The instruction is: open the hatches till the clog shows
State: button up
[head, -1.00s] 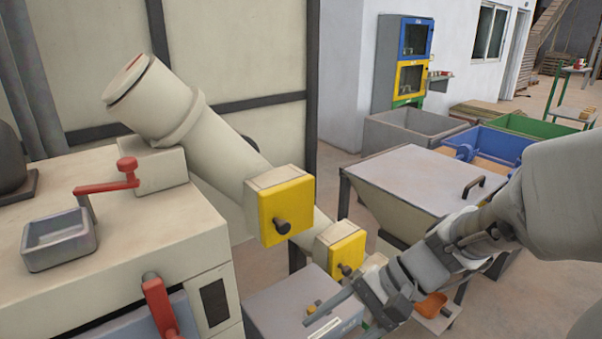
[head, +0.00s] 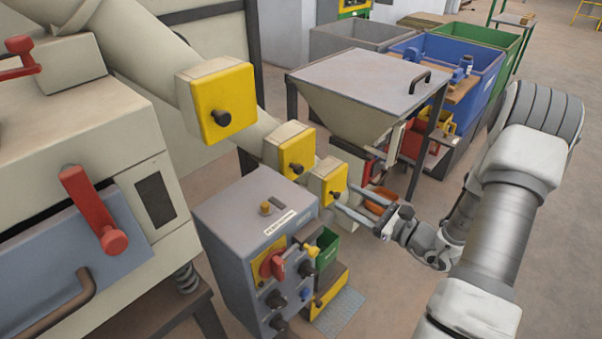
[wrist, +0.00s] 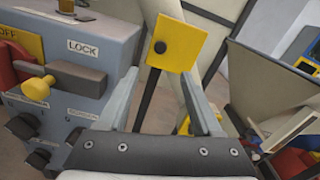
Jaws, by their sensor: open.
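A cream chute pipe (head: 150,45) slopes down to the right in the head view. It carries three yellow-faced hatches with black knobs: upper (head: 216,100), middle (head: 292,150) and lower (head: 330,182). All three faces look closed, and no clog is seen. My gripper (head: 345,200) is open and empty, beside the lower hatch, its fingers pointing left. In the wrist view, one yellow hatch (wrist: 178,42) with its knob appears beyond and above my open fingers (wrist: 160,85). I cannot tell which hatch that is. No contact is visible.
A grey control box (head: 255,215) with a red switch and several knobs stands left of my gripper. A hopper (head: 360,85) on legs stands behind. A machine with red handles (head: 95,210) is at the left. Open floor (head: 400,300) lies at the front right.

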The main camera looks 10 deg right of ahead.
aim_at(301, 170)
jog(key=b+x, duration=0.1)
jog(key=x, duration=1.6)
jog(key=shift+w+f, duration=0.1)
jog(key=shift+w, duration=0.05)
grip_shut()
dwell(0.7)
